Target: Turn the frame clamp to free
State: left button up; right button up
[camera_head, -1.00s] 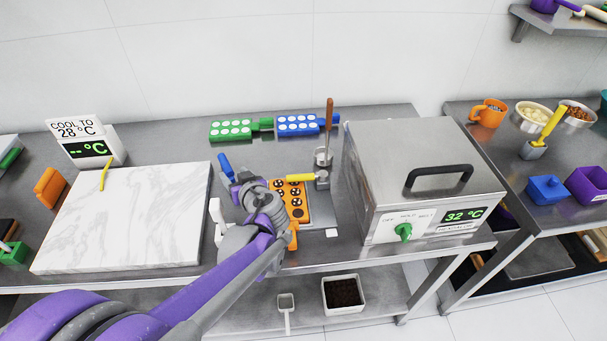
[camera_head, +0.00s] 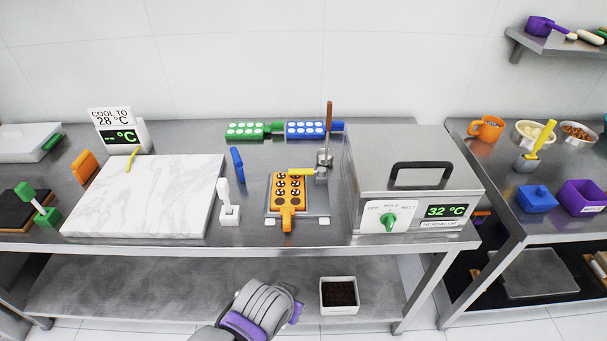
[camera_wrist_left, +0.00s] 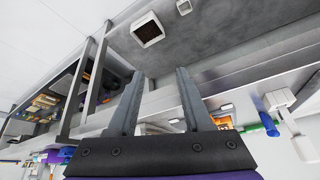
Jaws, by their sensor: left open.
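An orange frame (camera_head: 287,211) with dark round cavities and a front handle lies on a grey plate on the table. A yellow lever (camera_head: 301,171), which looks like the frame clamp, points left across the frame's back edge from a grey block (camera_head: 321,174). My left arm shows low in the head view, in front of the table, with its fingers not clearly visible there. In the left wrist view my left gripper (camera_wrist_left: 160,75) is open, with nothing between its fingers. The orange frame is partly seen beyond the fingers. My right gripper is not in view.
A white upright lever (camera_head: 226,203) and a blue one (camera_head: 238,165) stand left of the frame. A steel heater box (camera_head: 414,180) stands close on the right, a marble slab (camera_head: 146,196) on the left. A bin (camera_head: 339,294) stands on the lower shelf.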

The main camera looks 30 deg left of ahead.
aim_at(304, 172)
jog(key=i+u, duration=0.2)
jog(key=u, duration=1.2)
